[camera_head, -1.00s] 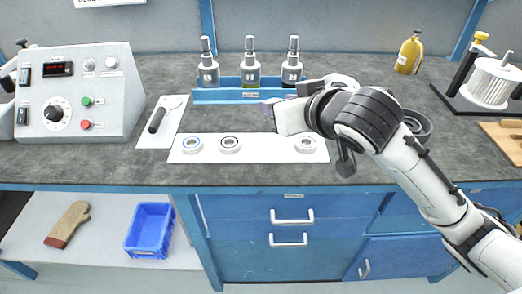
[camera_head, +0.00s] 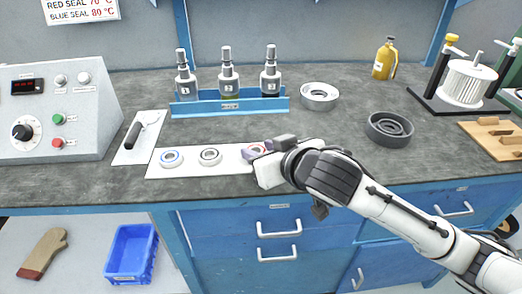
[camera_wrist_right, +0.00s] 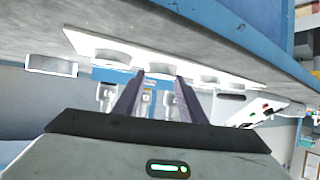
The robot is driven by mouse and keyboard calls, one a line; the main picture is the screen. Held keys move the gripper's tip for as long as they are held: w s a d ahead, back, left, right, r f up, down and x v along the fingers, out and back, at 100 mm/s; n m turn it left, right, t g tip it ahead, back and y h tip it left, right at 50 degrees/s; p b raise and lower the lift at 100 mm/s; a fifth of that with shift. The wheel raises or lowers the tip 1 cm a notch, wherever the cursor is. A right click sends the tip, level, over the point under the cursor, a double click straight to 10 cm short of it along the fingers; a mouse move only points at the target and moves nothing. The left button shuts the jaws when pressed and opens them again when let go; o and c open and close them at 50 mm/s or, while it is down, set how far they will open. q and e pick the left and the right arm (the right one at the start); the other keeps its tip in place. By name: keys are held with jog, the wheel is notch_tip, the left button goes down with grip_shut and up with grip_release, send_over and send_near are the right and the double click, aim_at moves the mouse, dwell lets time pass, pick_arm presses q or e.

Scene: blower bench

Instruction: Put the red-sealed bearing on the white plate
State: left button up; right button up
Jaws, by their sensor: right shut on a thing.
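The white plate (camera_head: 228,170) is a long flat strip near the bench's front edge. A blue-sealed bearing (camera_head: 171,158) and a black-sealed bearing (camera_head: 209,155) lie on its left part. My right gripper (camera_head: 257,151) is shut on the red-sealed bearing (camera_head: 254,147), down at the plate right of the black one. I cannot tell whether this bearing touches the plate. In the right wrist view the fingers (camera_wrist_right: 160,88) close around it, and the plate (camera_wrist_right: 85,42) has other bearings on either side. The gripper hides the plate's right end in the head view. My left gripper is not in view.
Behind the plate stands a blue rack (camera_head: 228,106) with three bottles. A light metal ring housing (camera_head: 319,96) and a dark round housing (camera_head: 389,129) stand to the right. A tool on a white mat (camera_head: 139,138) and a control box (camera_head: 58,118) are left.

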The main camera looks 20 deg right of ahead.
jog(key=o, duration=1.1)
jog(key=shift+f, duration=0.1)
jog(key=shift+o, duration=0.2)
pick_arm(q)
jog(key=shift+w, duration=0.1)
pick_arm(e)
jog(key=shift+s+r, duration=0.15)
jog(key=shift+r, duration=0.1)
jog(key=p+v, duration=0.1)
jog(key=v, duration=0.3)
jog(key=shift+s+r, duration=0.25)
jog(key=shift+s, duration=0.1)
jog(key=p+v, duration=0.5)
jog(key=p, duration=0.1)
jog(key=shift+w+r, duration=0.1)
jog(key=shift+r, duration=0.1)
pick_arm(q)
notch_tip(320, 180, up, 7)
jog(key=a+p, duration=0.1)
jog(key=p, duration=0.2)
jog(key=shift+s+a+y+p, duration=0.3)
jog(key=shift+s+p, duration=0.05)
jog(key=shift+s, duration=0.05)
pick_arm(e)
jog(key=shift+s+d+r, duration=0.1)
jog(key=shift+s+r, duration=0.05)
jog(key=shift+s, duration=0.75)
